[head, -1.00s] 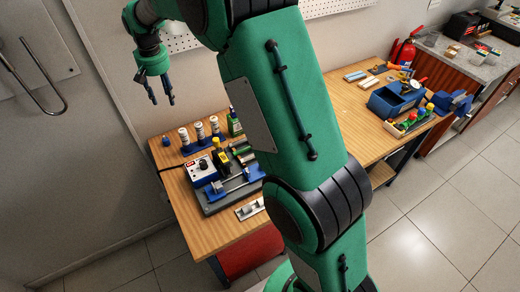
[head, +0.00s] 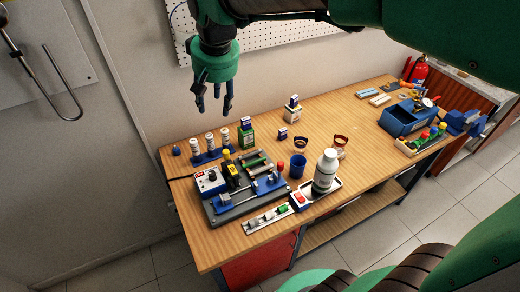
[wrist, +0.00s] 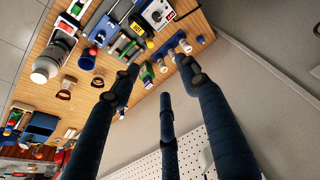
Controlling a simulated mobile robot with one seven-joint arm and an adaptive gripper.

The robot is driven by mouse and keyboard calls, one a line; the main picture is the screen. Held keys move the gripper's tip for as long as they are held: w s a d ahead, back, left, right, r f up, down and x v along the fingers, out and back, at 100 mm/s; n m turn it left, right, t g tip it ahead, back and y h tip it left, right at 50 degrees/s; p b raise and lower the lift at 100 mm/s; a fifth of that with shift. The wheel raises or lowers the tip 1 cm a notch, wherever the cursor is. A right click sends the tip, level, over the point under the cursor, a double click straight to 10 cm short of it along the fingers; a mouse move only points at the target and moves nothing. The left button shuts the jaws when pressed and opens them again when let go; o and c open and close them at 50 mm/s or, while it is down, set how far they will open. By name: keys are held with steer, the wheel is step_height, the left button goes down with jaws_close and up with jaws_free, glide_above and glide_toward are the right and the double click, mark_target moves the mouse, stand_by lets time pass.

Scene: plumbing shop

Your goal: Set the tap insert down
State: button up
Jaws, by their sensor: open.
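My gripper (head: 214,108) hangs in the air above the back left of the workbench, fingers pointing down. Its fingers are spread and nothing shows between them; in the wrist view they (wrist: 158,85) are apart and empty too. I cannot single out the tap insert for sure. Small parts lie in a narrow pale tray (head: 257,226) at the bench's front edge, one of them green (head: 283,209). Behind it is a dark grey fixture board (head: 226,216) with blue clamps, rods and a white control box (head: 209,181).
The wooden workbench (head: 335,118) has clear room in its middle. A white bottle (head: 325,171), a blue cup (head: 297,167) and ring stands occupy the centre front. Three small white bottles (head: 210,143) stand behind the board. A blue bin (head: 398,122) is at right. A pegboard (head: 262,39) is behind.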

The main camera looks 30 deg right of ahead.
steer(key=s+d+f+t, duration=0.1)
steer(key=s+d, duration=0.1)
steer(key=s, duration=0.9)
steer(key=s+d+f+t, duration=0.1)
steer(key=s+f, duration=0.1)
steer(key=s, duration=1)
steer(key=shift+s+d+f, duration=0.15)
steer(key=shift+s+d, duration=0.15)
steer(key=shift+d, duration=0.05)
step_height(320, 180, down, 3)
steer(key=b, duration=0.3)
steer(key=shift+f, duration=0.15)
